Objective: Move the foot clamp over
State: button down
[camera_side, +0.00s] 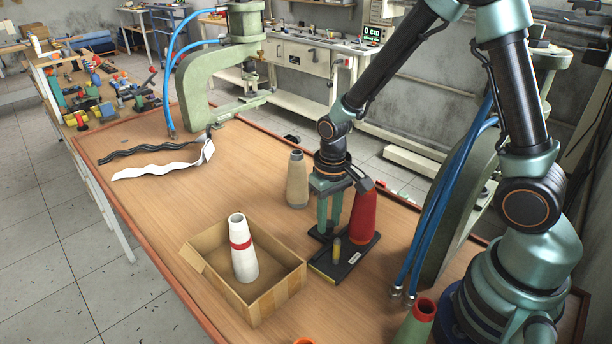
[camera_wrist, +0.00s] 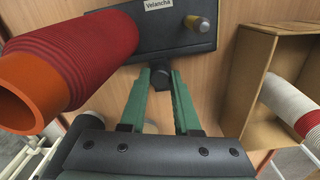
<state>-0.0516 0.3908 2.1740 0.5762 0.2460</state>
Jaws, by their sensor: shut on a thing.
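A flat black base with a "Velancha" label, which I take for the foot clamp (camera_side: 335,268), lies on the wooden table. It also shows in the wrist view (camera_wrist: 130,38). A red cone (camera_side: 363,215) stands on or right beside the base; I cannot tell which. The cone hides part of the base in the wrist view.
A tan cone (camera_side: 297,181) stands close behind my gripper. An open cardboard box (camera_side: 270,295) with a white, red-banded cone (camera_side: 242,250) is to the left. A green cone (camera_side: 415,322) is at the front. Black and white wavy strips (camera_side: 160,168) lie farther back. The middle-left table is clear.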

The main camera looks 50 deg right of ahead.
aim_at(330, 223)
jog(key=c, duration=0.6)
grip_release()
notch_tip(330, 223, up, 12)
jog(key=shift+r, duration=0.1)
jog(key=s+r+t, duration=0.2)
jog(key=r, duration=0.1)
jog(key=s+d+r+n+t, duration=0.1)
jog(key=s+r, duration=0.1)
jog(key=r, duration=0.1)
jog(key=s+r+n+t, duration=0.1)
jog(key=s+r+t, duration=0.1)
jog(key=r, duration=0.1)
jog(key=shift+d+t, duration=0.3)
jog(key=shift+d, duration=0.1)
